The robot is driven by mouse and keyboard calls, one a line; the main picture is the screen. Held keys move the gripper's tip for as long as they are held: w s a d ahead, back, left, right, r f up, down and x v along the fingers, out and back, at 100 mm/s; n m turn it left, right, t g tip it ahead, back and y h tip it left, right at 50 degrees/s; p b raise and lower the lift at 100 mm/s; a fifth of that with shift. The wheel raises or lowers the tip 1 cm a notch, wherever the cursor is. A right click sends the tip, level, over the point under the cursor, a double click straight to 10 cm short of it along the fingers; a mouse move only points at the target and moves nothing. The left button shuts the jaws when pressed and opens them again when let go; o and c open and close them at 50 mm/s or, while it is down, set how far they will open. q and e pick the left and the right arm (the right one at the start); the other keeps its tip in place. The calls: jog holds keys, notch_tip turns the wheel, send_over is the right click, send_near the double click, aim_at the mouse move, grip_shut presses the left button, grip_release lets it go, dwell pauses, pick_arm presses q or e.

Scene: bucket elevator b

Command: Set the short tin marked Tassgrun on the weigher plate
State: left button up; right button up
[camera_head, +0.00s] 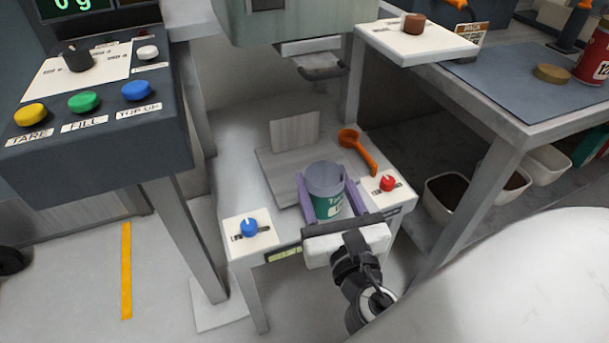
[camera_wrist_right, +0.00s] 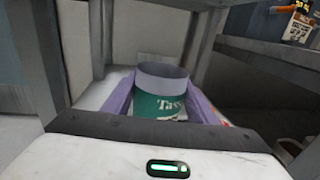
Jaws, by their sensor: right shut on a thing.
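The short tin (camera_head: 327,196) is teal green with a pale grey upper band and a partly visible label beginning "Tas". My right gripper (camera_head: 334,196) is shut on it, with a purple finger on each side. In the right wrist view the tin (camera_wrist_right: 160,103) stands upright between the fingers (camera_wrist_right: 163,100). The grey weigher plate (camera_head: 277,166) has an upright back piece and lies just behind and under the tin in the head view. I cannot tell whether the tin's base touches the plate. My left gripper is not in view.
An orange scoop (camera_head: 357,149) lies right of the plate. A blue knob (camera_head: 249,228) and a red knob (camera_head: 388,183) flank the front of the stand. A spout (camera_head: 318,66) hangs above. A button console (camera_head: 97,103) stands left, a workbench (camera_head: 541,105) right.

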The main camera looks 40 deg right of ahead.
jog(key=b+x, duration=0.1)
jog(key=x, duration=1.6)
jog(key=shift+d+f+b, duration=0.1)
jog(key=shift+b, duration=0.2)
jog(key=shift+w+d, duration=0.15)
jog(key=shift+w, duration=0.15)
jog(key=shift+w+f, duration=0.1)
jog(key=shift+w, duration=0.05)
notch_tip(320, 180, down, 3)
jog(key=shift+r+b, duration=0.15)
jog(key=shift+b, duration=0.95)
jog(key=shift+f, duration=0.35)
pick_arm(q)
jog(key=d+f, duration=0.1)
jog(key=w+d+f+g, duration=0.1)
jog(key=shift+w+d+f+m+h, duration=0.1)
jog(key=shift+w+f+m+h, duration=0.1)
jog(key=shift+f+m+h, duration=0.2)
pick_arm(e)
jog(key=shift+r, duration=0.1)
